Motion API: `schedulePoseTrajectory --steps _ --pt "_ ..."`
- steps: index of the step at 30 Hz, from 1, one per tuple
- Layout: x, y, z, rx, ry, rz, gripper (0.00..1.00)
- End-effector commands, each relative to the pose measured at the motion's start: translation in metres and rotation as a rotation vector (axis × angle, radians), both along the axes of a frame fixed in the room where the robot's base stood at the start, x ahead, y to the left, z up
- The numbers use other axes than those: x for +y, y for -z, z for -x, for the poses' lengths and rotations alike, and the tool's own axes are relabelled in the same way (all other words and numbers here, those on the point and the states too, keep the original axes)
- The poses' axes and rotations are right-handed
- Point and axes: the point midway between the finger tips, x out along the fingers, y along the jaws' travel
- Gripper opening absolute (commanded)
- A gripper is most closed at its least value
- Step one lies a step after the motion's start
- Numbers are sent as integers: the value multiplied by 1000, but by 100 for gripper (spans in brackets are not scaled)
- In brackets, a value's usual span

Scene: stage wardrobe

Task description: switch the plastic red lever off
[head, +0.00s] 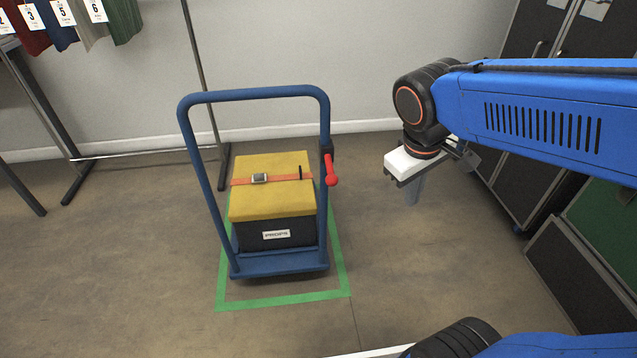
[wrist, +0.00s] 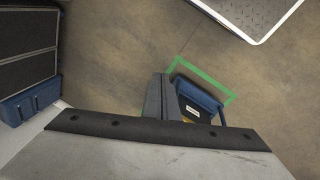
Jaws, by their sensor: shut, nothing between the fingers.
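The red lever (head: 330,170) is mounted on a dark bracket on the right upright of the blue trolley handle (head: 254,94). It slants down and slightly right from its pivot. My gripper (head: 412,200) is in the air to the right of the lever, apart from it, pointing down, with its fingers shut and empty. In the wrist view the shut fingers (wrist: 165,98) show beside the trolley (wrist: 199,96), and the lever cannot be made out there.
The trolley carries a dark box with a yellow lid (head: 270,190) and an orange strap. Green tape (head: 284,301) outlines the floor around it. Dark cases (head: 574,275) stand at the right. A clothes rack (head: 130,157) is at the left. The floor left of the trolley is clear.

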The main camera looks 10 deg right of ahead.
Motion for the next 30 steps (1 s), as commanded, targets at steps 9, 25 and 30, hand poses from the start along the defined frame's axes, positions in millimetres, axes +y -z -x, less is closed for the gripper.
schedulePoseTrajectory --steps 9,25,30 --pt "29 6 -42 111 -168 151 0" --pt "102 26 -108 246 -438 430 0" --pt "133 36 -126 277 -521 526 0"
